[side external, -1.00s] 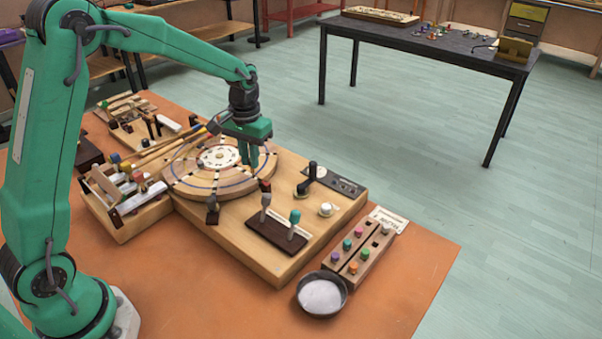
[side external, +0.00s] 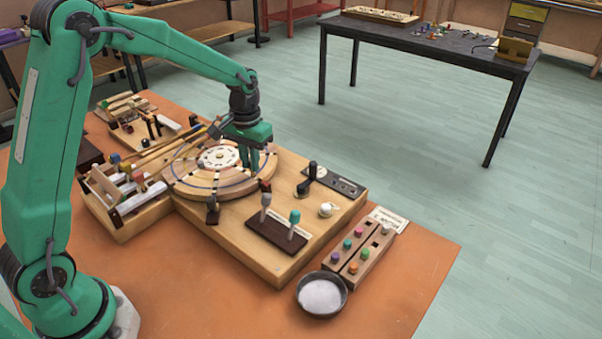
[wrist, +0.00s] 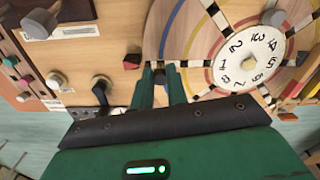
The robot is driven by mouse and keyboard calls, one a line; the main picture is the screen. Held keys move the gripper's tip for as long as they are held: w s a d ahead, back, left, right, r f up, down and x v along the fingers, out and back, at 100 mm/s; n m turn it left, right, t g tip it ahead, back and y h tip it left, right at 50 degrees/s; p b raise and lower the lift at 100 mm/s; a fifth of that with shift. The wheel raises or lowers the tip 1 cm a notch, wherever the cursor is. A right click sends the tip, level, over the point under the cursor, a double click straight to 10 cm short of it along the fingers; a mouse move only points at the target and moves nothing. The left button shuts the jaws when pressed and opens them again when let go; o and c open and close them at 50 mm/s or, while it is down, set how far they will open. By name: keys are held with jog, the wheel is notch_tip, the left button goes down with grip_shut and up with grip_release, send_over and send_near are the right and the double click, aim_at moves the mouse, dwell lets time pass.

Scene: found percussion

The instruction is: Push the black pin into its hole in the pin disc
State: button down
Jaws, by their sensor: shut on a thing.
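The pin disc (side external: 190,181) is a round wooden disc with coloured rings, dark marks and a white numbered dial (side external: 219,157) at its middle. It lies flat on a wooden base. My gripper (side external: 250,167) points down at the disc's right rim. In the wrist view my gripper (wrist: 161,68) has its two green fingers over the disc's outer edge, shut on a small dark thing, apparently the black pin. The pin is mostly hidden between the fingers, and I cannot tell how deep it sits or whether it is in its hole.
A dark block with two upright levers (side external: 278,236) and a black crank (side external: 311,178) stand on the base near the disc. A rack of coloured pegs (side external: 358,252) and a bowl of white stuff (side external: 322,295) are to the right. Mallets (side external: 160,150) lie left of the disc.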

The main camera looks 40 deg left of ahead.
jog(key=shift+f, duration=0.95)
dwell(1.0)
jog(key=c, duration=1.3)
grip_release()
jog(key=shift+r, duration=0.1)
jog(key=shift+r, duration=3.8)
